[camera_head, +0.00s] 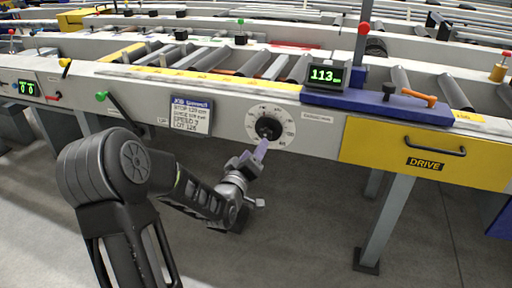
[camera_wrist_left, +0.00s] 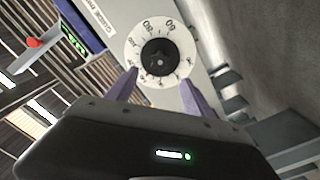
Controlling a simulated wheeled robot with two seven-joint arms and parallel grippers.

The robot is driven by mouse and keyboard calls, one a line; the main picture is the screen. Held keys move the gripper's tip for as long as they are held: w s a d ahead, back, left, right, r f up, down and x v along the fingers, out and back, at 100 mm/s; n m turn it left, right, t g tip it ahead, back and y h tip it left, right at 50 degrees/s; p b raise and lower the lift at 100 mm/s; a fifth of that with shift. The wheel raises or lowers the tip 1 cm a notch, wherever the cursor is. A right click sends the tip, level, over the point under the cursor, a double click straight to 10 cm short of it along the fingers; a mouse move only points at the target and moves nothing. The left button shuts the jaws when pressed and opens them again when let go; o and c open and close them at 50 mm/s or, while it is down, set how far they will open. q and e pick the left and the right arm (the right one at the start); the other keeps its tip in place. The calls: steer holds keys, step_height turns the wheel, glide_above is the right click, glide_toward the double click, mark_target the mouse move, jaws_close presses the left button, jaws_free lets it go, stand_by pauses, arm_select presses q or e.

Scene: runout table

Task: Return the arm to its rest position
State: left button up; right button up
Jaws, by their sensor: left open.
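My left arm comes in from the left in the head view, and its gripper (camera_head: 262,148) is just in front of the round white dial (camera_head: 280,113) with a black knob (camera_head: 268,128). In the left wrist view the two purple fingers of the left gripper (camera_wrist_left: 160,92) are spread apart with nothing between them. The knob (camera_wrist_left: 159,58) and dial (camera_wrist_left: 139,45) lie beyond the fingertips there, with the knob seemingly clear of the fingers. My right gripper is not in view.
A green-knobbed lever (camera_head: 102,96) sticks out at left. Open floor lies below, beside a table leg (camera_head: 385,220).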

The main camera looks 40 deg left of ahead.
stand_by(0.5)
arm_select(q)
steer(key=s+d+f+m+g+h, duration=0.35)
steer(key=d+f, duration=0.45)
steer(key=f, duration=0.5)
steer(key=s+d+f+m+g+h, duration=0.2)
steer(key=s+d+f+g, duration=0.4)
steer(key=f, duration=0.7)
steer(key=s+d+f+m+g+h, duration=0.25)
steer(key=s+d+f, duration=0.55)
steer(key=d, duration=0.4)
steer(key=s+d+f+m+g+h, duration=0.25)
steer(key=s+d+f+g, duration=0.2)
steer(key=s+d, duration=0.65)
step_height(320, 180, up, 25)
steer(key=d+p, duration=0.2)
steer(key=p, duration=2.3)
steer(key=shift+w, duration=0.45)
steer(key=shift+m+y, duration=0.25)
